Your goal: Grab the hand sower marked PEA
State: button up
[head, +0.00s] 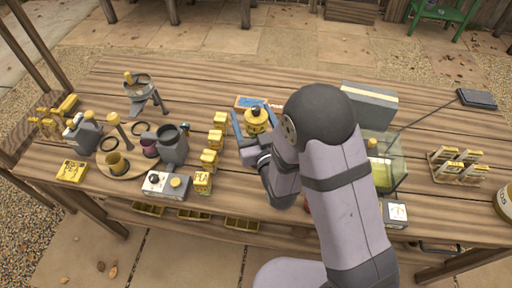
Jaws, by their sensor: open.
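My gripper (256,121) is over the middle of the table with its fingers apart. A round yellow object with a dark top (256,117) stands between or just beyond the fingers. I cannot tell whether they touch it, and no lettering on it is readable. A small yellow block with dark lettering that looks like PEA (202,183) stands at the front of a row, left of my arm. Similar yellow blocks (209,159) stand behind it, their marks too small to read. I cannot tell for certain which object is the PEA hand sower.
A grey-white box (167,185) stands near the front edge. A clear tank (388,165) and a grey box (370,103) are right of my arm. A yellow-topped rack (457,164) stands far right.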

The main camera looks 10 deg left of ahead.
grip_shut()
jog(key=shift+r, duration=0.2)
